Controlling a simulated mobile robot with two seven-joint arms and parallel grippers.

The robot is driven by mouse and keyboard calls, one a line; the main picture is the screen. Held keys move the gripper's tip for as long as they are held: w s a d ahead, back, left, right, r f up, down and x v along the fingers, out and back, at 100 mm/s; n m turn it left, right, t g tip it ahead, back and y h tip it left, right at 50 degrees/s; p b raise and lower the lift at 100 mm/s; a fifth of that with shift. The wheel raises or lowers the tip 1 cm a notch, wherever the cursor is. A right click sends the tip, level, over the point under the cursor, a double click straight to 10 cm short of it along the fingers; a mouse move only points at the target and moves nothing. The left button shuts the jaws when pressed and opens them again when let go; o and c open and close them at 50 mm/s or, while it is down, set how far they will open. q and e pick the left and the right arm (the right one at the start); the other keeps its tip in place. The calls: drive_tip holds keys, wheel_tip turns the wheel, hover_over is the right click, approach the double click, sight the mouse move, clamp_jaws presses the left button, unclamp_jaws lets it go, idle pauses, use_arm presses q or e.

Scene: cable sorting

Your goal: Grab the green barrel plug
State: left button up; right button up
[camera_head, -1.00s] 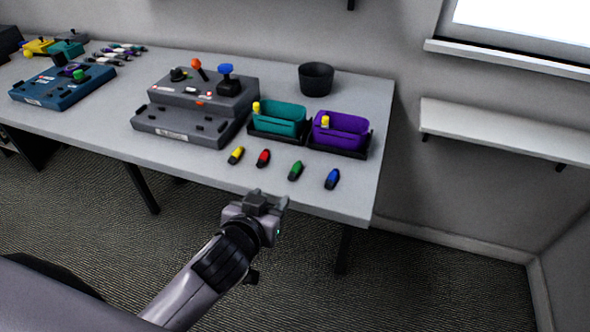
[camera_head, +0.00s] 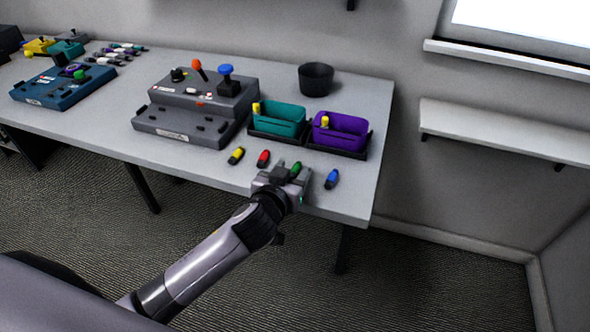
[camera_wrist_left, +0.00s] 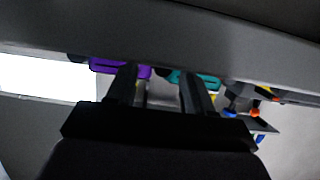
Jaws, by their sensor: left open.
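The green barrel plug (camera_head: 296,168) lies on the table near its front edge, between the red plug (camera_head: 263,158) and the blue plug (camera_head: 332,178). My left gripper (camera_head: 289,174) is open at the table's front edge, right by the green plug and partly hiding its lower end. I cannot tell whether they touch. The left wrist view shows the two dark fingers (camera_wrist_left: 160,88) apart, with no plug clearly visible between them. My right gripper is not in view.
A yellow plug (camera_head: 236,155) lies left of the red one. Behind the plugs stand a teal bin (camera_head: 279,119) and a purple bin (camera_head: 341,131). A grey control box (camera_head: 190,112) is at left, and a black cup (camera_head: 316,79) stands behind.

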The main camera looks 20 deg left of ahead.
use_arm(q)
clamp_jaws()
idle(0.3)
